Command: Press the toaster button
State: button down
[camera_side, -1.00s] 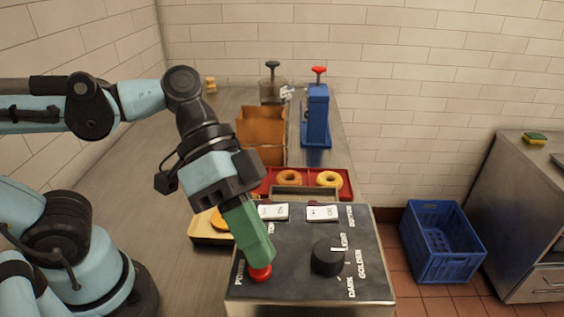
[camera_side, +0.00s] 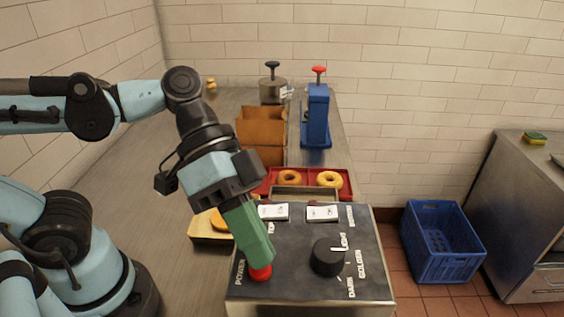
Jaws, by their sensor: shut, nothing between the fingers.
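The toaster (camera_side: 310,287) stands at the front centre with a dark control panel on top. Its round red button (camera_side: 261,274) is at the panel's front left, beside the "POWER" label. My gripper (camera_side: 257,262) has green fingers, shut and empty, pointing down with the tips at the button. The fingers hide the button's back part, and they look to be touching it. A black knob (camera_side: 327,257) is at the panel's right, and two white rocker switches (camera_side: 273,212) (camera_side: 322,213) sit along its back edge.
Behind the toaster, a red tray (camera_side: 347,187) holds bagels. A brown box (camera_side: 262,130), a blue press (camera_side: 317,115) and a metal pot (camera_side: 272,92) stand farther back. A blue crate (camera_side: 441,240) sits on the floor at right.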

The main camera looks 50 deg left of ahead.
jog(key=shift+r, duration=3.05)
jog(key=a+f+n+t+y, duration=0.1)
jog(key=a+f+n+y, duration=0.5)
jog(key=a+f+n, duration=0.35)
jog(key=w+a+f+t+y, duration=0.2)
jog(key=w+a+t, duration=0.4)
jog(key=w+a, duration=0.4)
jog(key=shift+w+t+y, duration=0.3)
jog(key=shift+w+y, duration=0.2)
jog(key=shift+y, duration=0.1)
jog(key=c, duration=1.8)
grip_release()
jog(key=shift+c, duration=0.2)
